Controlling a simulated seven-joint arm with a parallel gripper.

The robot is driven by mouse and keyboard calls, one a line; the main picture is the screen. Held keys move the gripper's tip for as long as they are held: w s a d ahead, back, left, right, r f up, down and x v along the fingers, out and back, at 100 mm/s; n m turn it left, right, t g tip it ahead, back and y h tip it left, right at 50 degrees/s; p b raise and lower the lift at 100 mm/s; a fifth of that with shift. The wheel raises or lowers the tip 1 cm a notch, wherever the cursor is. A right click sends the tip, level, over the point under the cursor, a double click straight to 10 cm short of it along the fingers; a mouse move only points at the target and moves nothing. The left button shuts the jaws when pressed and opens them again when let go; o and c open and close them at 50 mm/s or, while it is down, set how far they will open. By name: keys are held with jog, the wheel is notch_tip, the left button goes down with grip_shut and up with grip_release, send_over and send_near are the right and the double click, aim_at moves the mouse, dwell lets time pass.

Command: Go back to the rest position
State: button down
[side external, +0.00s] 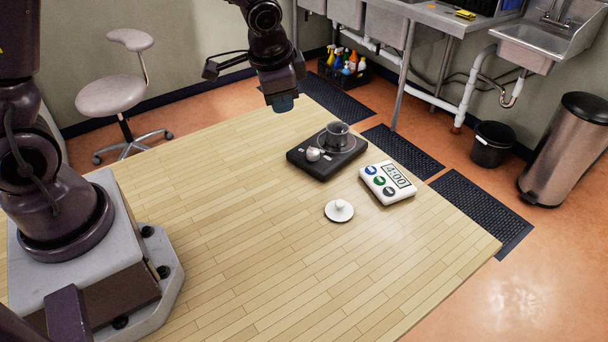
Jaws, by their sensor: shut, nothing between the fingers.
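My gripper (285,103) is at the upper middle of the side external view, raised over the far part of the wooden table (220,230) and pointing down. Its fingers are shut with nothing between them. It is apart from everything on the table. A black hot plate (310,166) with a light knob (313,154) stands to the right of and below my gripper in the picture. A dark metal pot (338,136) without a lid sits on its burner. The inside of the pot is too small to make out.
A white timer (388,184) reading 4:00 lies right of the hot plate. A white lid with a knob (339,211) lies in front of them. The table's left and front are clear. A stool (113,95), sinks (545,42) and a bin (568,150) stand beyond the table.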

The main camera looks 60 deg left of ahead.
jog(key=s+d+r+n+t, duration=0.1)
jog(key=s+r+n, duration=0.1)
jog(key=s+r, duration=0.5)
jog(key=s+d+r+n+t+h, duration=0.1)
jog(key=s+r+n+t, duration=0.1)
jog(key=s+r, duration=0.5)
jog(key=shift+s+d+r, duration=0.3)
jog(key=shift+s+d, duration=0.05)
jog(key=shift+s, duration=1.55)
